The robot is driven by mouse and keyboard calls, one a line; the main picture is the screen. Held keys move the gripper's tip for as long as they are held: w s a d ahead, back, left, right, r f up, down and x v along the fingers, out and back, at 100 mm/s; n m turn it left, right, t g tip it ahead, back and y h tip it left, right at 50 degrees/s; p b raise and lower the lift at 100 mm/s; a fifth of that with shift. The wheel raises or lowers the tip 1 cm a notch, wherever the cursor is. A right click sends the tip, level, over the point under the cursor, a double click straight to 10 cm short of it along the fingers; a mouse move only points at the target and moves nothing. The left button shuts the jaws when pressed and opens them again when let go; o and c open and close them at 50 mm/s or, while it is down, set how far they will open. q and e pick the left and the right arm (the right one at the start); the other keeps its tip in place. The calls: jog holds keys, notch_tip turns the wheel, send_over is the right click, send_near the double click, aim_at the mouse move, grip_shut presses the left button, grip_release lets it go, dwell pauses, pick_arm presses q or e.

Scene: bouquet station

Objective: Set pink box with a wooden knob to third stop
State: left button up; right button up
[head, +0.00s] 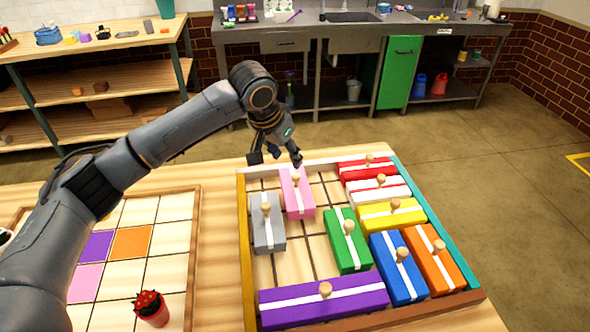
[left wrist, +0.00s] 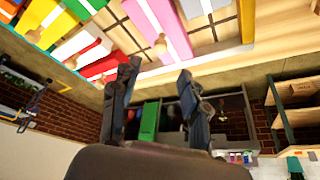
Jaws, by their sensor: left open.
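The pink box (head: 304,205) with a white stripe and a wooden knob lies lengthwise front to back in the back left of a framed tray (head: 242,240). Its far end is near the tray's back rim. My left gripper (head: 276,160) is open and empty, just behind and above the box's far end, with its fingers apart. In the left wrist view the pink box (left wrist: 178,38) shows beyond the open fingertips of the left gripper (left wrist: 158,72), with the knob between them, apart from both. My right gripper is not in view.
A grey box (head: 261,238) lies left of and nearer than the pink one. A green box (head: 341,248) lies to its right and nearer. Red (head: 355,170), white, yellow, blue, orange and purple boxes fill other places. Bare cells (head: 325,195) show right of the pink box and in front of it.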

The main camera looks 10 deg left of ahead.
aim_at(296, 175)
pick_arm(q)
jog(key=p+x, duration=0.1)
jog(key=x, duration=0.9)
jog(key=shift+w+r, duration=0.1)
grip_shut()
